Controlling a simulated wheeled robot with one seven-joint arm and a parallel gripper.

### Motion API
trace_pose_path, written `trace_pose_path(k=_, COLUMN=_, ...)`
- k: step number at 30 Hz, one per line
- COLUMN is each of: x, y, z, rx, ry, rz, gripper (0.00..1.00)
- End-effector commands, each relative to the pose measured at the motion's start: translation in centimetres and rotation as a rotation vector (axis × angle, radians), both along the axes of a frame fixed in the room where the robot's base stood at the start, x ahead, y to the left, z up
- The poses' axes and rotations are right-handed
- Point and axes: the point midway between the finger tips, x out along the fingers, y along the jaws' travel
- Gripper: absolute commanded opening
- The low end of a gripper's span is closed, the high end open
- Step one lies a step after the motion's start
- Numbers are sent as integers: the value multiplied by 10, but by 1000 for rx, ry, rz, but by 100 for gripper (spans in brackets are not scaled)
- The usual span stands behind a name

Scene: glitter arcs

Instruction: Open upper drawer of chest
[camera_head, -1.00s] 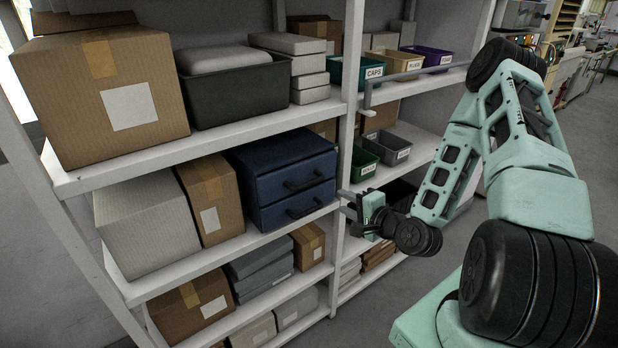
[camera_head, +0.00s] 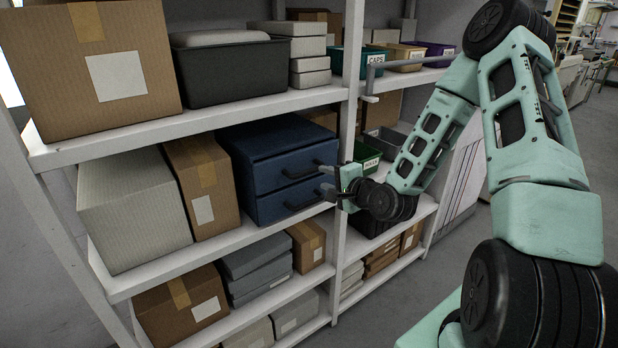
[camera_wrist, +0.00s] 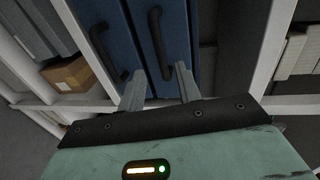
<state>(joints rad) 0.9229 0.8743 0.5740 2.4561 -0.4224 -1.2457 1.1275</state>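A dark blue chest (camera_head: 262,140) with two drawers stands on the middle shelf, and both drawers look shut. The upper drawer's black handle (camera_head: 302,171) is above the lower drawer's handle (camera_head: 301,201). My gripper (camera_head: 327,180) is just right of the chest front, pointing at it. In the wrist view the picture is turned: the upper drawer's handle (camera_wrist: 158,45) is on the right and the lower handle (camera_wrist: 101,50) on the left. My open fingers (camera_wrist: 159,87) are apart and empty, with the upper handle ahead of and between their tips, seemingly not touched.
A white shelf post (camera_head: 345,150) stands right beside my gripper. A cardboard box (camera_head: 202,185) and a pale box (camera_head: 135,210) are left of the chest. Green and grey bins (camera_head: 367,158) sit behind my wrist. The aisle floor at right is open.

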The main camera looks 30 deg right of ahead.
Motion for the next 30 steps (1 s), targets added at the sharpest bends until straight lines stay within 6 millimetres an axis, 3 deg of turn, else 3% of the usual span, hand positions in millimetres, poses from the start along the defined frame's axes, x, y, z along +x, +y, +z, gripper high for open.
trace_pose_path(k=6, x=45, y=2, z=-6, rx=0, ry=-2, rz=1, gripper=34)
trace_pose_path(k=12, x=73, y=3, z=-13, rx=0, ry=-1, rz=1, gripper=34)
trace_pose_path(k=26, x=85, y=3, z=-17, rx=0, ry=-1, rz=0, gripper=34)
trace_pose_path(k=30, x=85, y=3, z=-17, rx=0, ry=-1, rz=0, gripper=0)
